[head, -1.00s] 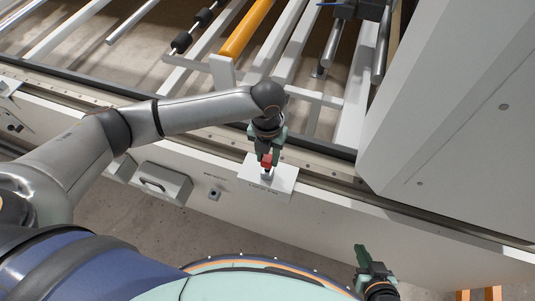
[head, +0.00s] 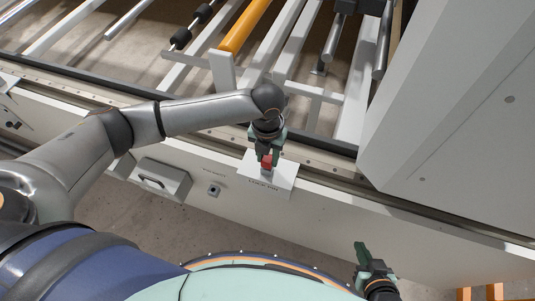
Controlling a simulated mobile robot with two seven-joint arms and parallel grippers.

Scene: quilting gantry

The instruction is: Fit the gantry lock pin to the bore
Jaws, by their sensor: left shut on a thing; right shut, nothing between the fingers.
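The lock pin (head: 267,162) shows as a red block-like head with a small grey part below it. My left gripper (head: 265,157) points down and is shut on this red head, over a white plate (head: 285,176) on the machine's front rail. I cannot tell whether the pin's lower end touches the plate or is clear of it. My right gripper (head: 361,250) is shut and empty at lower right, away from the machine.
A grey box with a handle (head: 160,182) sticks out of the front face, left of the fitting. A large white housing (head: 450,120) stands at the right. Rollers and an orange bar (head: 245,27) lie behind the rail. The floor in front is clear.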

